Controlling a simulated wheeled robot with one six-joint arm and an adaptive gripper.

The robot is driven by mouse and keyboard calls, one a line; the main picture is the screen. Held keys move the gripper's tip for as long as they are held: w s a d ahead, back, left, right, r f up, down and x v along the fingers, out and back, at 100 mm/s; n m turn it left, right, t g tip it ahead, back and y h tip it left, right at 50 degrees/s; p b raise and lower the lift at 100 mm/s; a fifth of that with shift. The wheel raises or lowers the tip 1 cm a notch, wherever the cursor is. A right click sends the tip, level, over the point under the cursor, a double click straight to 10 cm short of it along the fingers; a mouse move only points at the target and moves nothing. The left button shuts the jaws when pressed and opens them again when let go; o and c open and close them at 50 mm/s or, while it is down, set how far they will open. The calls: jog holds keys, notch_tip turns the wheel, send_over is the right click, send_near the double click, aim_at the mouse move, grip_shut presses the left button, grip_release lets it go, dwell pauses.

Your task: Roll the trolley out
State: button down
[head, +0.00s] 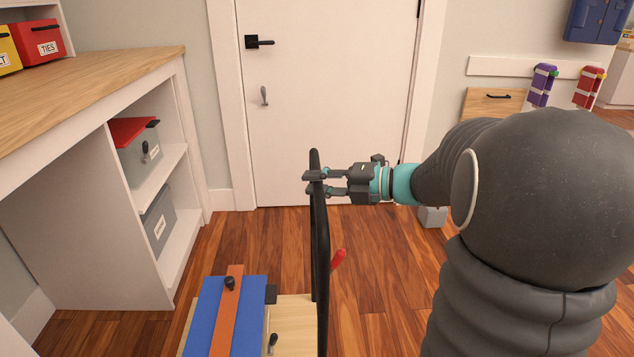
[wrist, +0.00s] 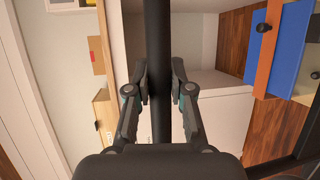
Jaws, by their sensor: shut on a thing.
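The trolley shows at the bottom of the head view. It has a light wooden deck (head: 292,315) and a tall black handle (head: 321,235) on its right side. A blue box with an orange-brown strap (head: 222,318) sits on the deck. My gripper (head: 316,183) is shut on the black handle near its top. In the wrist view the handle's black bar (wrist: 158,70) runs between my two fingers (wrist: 159,88). A red lever (head: 338,260) sticks out beside the handle's lower part. The trolley's wheels are not visible.
A white desk unit with a wooden top (head: 100,90) and shelves with boxes stands on the left. A closed white door (head: 325,100) is ahead. A small grey object (head: 432,216) stands behind my arm. Wooden floor (head: 255,235) is clear between trolley and door.

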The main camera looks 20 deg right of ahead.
jog(key=c, duration=1)
grip_release()
jog(key=v, duration=1.2)
